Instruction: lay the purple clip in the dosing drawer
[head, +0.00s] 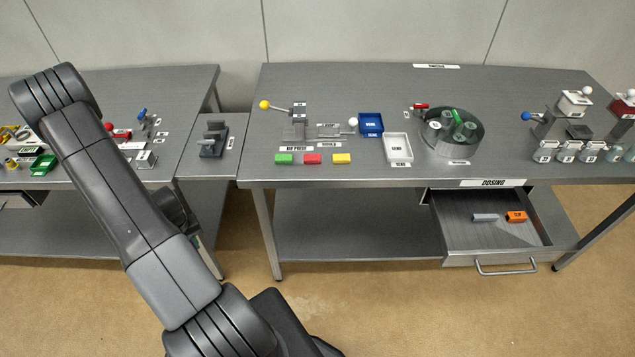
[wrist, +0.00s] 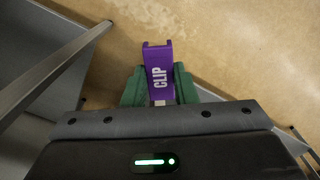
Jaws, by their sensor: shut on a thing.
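The purple clip (wrist: 157,66), lettered CLIP, is between the green fingers of my gripper (wrist: 159,88) in the wrist view. My gripper is shut on it and holds it in the air above the tan floor. The head view shows my arm on the left, but my gripper and the clip do not show there. The dosing drawer (head: 463,240) is pulled out below the right table, under the DOSING label (head: 492,183). A grey-lilac block (head: 484,217) and an orange block (head: 516,216) lie inside it.
The right table (head: 340,95) carries a blue tray (head: 370,122), a white tray (head: 397,147), a round metal carousel (head: 468,138) and several jars at the right. The drawer's handle (head: 505,270) sticks out in front. The floor before the tables is clear.

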